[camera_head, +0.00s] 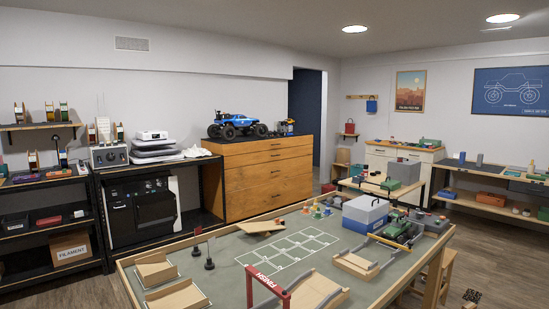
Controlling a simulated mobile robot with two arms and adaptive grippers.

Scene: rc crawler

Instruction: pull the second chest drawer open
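The wooden chest of drawers (215,183) stands against the back wall, left of the dark doorway. Its drawers are stacked in the front face and all look shut. The second drawer (250,158) from the top is a shallow one with a small dark handle near its middle. Neither of my grippers is in view.
A blue toy truck (238,126) stands on the chest top. A large grey-topped play table (232,262) with ramps, a red FINISH gate (268,287) and a blue-and-white box (365,214) fills the foreground before the chest. A black oven-like machine (142,210) stands left of it.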

